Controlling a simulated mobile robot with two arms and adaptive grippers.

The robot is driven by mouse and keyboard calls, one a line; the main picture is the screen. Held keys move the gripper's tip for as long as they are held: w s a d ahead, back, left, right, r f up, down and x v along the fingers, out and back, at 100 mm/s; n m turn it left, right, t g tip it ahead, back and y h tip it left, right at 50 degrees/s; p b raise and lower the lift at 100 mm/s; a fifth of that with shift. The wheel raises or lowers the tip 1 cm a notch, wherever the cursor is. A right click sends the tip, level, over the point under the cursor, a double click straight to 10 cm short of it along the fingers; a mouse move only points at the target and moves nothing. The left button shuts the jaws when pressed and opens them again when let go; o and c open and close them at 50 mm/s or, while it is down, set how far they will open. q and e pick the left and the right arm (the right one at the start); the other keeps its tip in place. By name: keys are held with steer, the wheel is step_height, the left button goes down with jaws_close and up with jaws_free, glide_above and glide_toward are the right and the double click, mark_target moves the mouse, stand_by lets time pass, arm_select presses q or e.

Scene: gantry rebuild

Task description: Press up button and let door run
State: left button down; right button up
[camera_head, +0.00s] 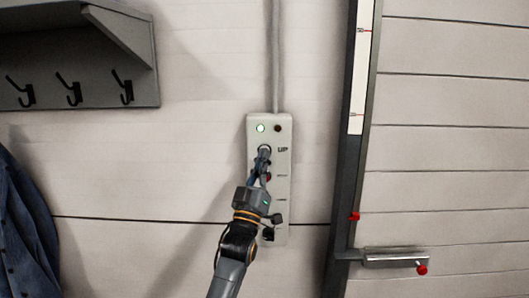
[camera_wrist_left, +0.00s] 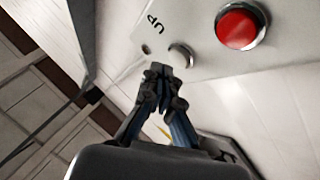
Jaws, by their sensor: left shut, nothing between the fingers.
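A pale control box (camera_head: 283,215) is fixed to the wall, with an "UP" label near its top. The up button (camera_head: 264,147) sits left of that label, mostly covered by my left gripper (camera_head: 264,154). The gripper is shut and empty, its fingertips at the button. In the left wrist view, the closed fingertips (camera_wrist_left: 160,72) overlap the edge of a round button rim (camera_wrist_left: 182,50) near the label; I cannot tell whether they press it. A green lamp (camera_head: 260,128) is lit. The panelled door (camera_head: 450,150) fills the right side. My right gripper is not in view.
A red button (camera_wrist_left: 240,26) sits beside the up button. A dark door track (camera_head: 341,200) with a red marker (camera_head: 354,216) stands right of the box. A hook rack (camera_head: 85,75) and blue jacket (camera_head: 25,235) are left.

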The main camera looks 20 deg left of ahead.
arm_select(q)
steer(key=shift+w, duration=0.1)
stand_by(0.4)
steer(key=shift+w+a, duration=0.15)
steer(key=shift+w, duration=0.15)
steer(key=shift+w+a+b, duration=0.1)
steer(key=shift+w+b, duration=0.3)
steer(key=shift+b, duration=0.15)
stand_by(0.5)
steer(key=shift+s, duration=0.1)
steer(key=shift+s+d+p, duration=0.25)
steer(key=shift+s+p, duration=0.1)
steer(key=shift+s, duration=0.35)
steer(key=s+p, duration=0.1)
steer(key=s, duration=0.1)
steer(key=s+d+p, duration=0.1)
steer(key=s, duration=0.1)
steer(key=shift+s+d, duration=0.2)
steer(key=shift+s, duration=0.2)
